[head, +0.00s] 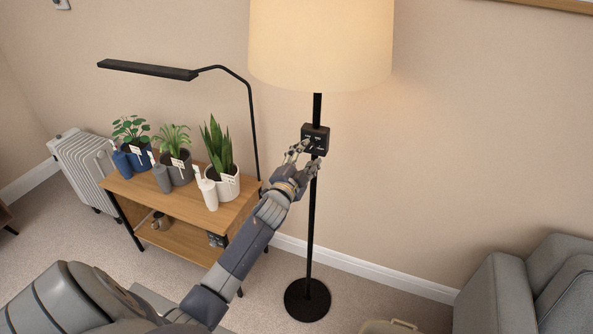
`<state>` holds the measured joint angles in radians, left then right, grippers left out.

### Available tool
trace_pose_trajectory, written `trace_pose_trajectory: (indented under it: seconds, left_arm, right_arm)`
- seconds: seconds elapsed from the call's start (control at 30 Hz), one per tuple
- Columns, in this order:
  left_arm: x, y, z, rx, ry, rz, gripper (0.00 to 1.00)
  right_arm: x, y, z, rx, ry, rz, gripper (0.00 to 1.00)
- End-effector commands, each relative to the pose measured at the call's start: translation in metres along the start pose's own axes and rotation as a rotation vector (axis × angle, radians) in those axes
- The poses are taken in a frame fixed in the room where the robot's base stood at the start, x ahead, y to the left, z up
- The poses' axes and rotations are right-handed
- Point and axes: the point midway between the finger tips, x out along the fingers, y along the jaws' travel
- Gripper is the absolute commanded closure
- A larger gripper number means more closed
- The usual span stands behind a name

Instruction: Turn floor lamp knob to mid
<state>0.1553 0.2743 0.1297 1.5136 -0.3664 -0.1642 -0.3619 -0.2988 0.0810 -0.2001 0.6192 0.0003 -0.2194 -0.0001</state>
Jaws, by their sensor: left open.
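The floor lamp stands against the wall with a lit cream shade (321,45), a black pole (311,225) and a round black base (307,300). A small black control box (316,139) with tiny pale markings sits on the pole below the shade. My left gripper (306,156) is open at the lower left of this box, its fingers spread close in front of it. The knob is too small and partly covered by the fingers, so I cannot tell its setting or whether the gripper touches it. My right gripper is not in view.
A wooden shelf table (240,211) with several potted plants and bottles stands left of the lamp, under a black desk lamp (150,69). A white radiator (86,170) is at the far left. A grey sofa (530,290) is at the lower right.

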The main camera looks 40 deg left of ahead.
Motion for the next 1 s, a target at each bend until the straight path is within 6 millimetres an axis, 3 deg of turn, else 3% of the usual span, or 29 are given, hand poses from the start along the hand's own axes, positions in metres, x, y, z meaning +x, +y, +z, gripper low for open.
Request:
trace_pose_trajectory:
  seconds: [0.3, 0.5, 1.0]
  left_arm:
    - [-0.065, 0.001, 0.001, 0.0, 0.0, 0.002, 0.52]
    - [-0.09, 0.0, 0.0, 0.0, 0.0, 0.0, 0.52]
    - [-0.097, 0.0, 0.0, 0.0, 0.0, -0.001, 0.52]
  right_arm:
    - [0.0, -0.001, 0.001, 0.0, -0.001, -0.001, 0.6]
    - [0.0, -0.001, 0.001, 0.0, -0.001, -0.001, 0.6]
    - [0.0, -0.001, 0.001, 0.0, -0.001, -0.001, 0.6]
